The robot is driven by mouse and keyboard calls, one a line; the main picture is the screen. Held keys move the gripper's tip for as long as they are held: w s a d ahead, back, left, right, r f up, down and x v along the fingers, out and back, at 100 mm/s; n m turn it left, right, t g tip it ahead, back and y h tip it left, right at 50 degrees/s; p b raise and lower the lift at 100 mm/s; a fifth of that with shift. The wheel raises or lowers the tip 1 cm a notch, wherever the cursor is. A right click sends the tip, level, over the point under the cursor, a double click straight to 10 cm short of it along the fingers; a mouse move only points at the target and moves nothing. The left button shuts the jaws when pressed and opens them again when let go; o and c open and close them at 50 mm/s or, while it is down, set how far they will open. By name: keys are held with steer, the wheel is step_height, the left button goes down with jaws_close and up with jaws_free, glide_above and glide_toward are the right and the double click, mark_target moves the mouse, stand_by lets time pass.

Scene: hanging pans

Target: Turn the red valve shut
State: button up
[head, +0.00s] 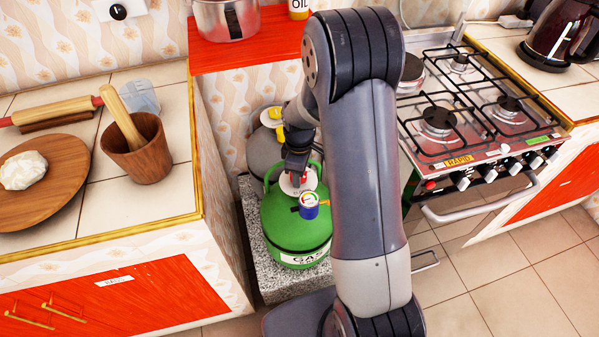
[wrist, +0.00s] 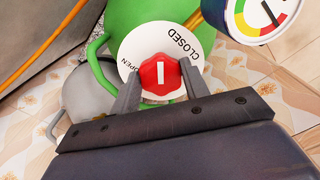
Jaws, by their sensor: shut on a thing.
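The red valve (wrist: 160,76) is a faceted knob with a white line on its face. It sits in front of a white round plate (wrist: 180,42) marked OPEN and CLOSED. My gripper (wrist: 160,82) is shut on the knob, one finger on each side. In the wrist view the white line stands nearly upright, between the two words. The valve belongs to the green gas bottle (head: 296,225), which stands on a speckled stone slab. In the head view my gripper (head: 295,178) is at the top of the bottle, and the knob is mostly hidden there.
A pressure gauge (wrist: 262,16) with a blue rim sits close beside the valve. A grey bottle (head: 263,150) stands behind the green one. The counter (head: 130,218) is on the left and the gas stove (head: 470,105) on the right, leaving a narrow gap.

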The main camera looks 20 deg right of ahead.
steer(key=m, duration=0.4)
steer(key=shift+m+b, duration=0.3)
steer(key=shift+a+m, duration=0.1)
steer(key=shift+m, duration=1.9)
steer(key=o, duration=1)
steer(key=shift+s, duration=0.1)
step_height(320, 180, up, 11)
steer(key=shift+p, duration=0.35)
steer(key=shift+f, duration=0.15)
step_height(320, 180, down, 11)
steer(key=shift+b, duration=0.55)
